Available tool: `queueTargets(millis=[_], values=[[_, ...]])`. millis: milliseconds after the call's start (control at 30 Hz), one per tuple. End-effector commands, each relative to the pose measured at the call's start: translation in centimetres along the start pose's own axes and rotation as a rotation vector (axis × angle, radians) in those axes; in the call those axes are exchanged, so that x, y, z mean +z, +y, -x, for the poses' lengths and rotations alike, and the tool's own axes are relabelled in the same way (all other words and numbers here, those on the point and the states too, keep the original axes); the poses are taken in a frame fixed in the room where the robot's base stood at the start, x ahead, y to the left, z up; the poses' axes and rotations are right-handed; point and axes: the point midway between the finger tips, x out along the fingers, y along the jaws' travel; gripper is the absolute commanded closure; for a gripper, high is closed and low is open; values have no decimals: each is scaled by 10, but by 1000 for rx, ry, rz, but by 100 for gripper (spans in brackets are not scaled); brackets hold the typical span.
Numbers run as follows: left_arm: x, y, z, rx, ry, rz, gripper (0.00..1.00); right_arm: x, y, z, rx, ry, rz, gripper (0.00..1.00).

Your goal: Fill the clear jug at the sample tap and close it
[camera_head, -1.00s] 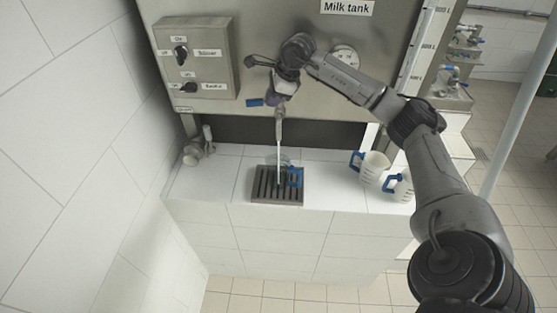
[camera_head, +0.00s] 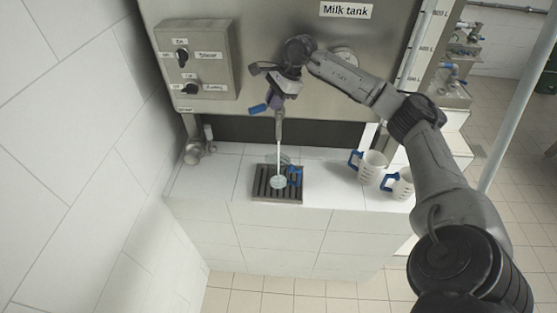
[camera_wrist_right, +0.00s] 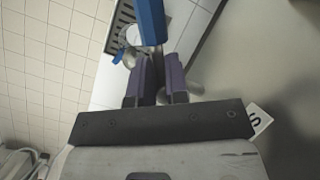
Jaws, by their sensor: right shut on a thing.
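The clear jug (camera_head: 286,161) with a blue handle (camera_head: 296,175) stands on the drain grate under the sample tap (camera_head: 279,127). A thin white stream runs from the tap into the jug, and pale liquid shows low in it. My right gripper (camera_head: 277,95) is at the tap, shut on its blue lever (camera_head: 258,108). In the right wrist view the purple fingers (camera_wrist_right: 160,72) close around the blue lever (camera_wrist_right: 152,22), and the jug (camera_wrist_right: 134,36) shows beyond, partly hidden. My left gripper is not in view.
Two whitish jugs with blue handles (camera_head: 373,166) (camera_head: 402,184) stand on the tiled ledge to the right. The dark drain grate (camera_head: 262,190) is set in the ledge. A switch box (camera_head: 205,60) is on the left. The ledge left of the grate is mostly clear.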

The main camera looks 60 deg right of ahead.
Motion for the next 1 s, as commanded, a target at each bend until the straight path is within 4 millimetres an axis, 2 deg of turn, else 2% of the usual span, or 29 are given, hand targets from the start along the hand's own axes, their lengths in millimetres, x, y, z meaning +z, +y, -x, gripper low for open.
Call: queueTargets(millis=[300,700,1000], values=[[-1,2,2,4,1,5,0,1,0,2,5,-3,12,100],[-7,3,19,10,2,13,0,0,5,4,100,-53,241,100],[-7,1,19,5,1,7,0,-1,6,2,113,-60,276,100]])
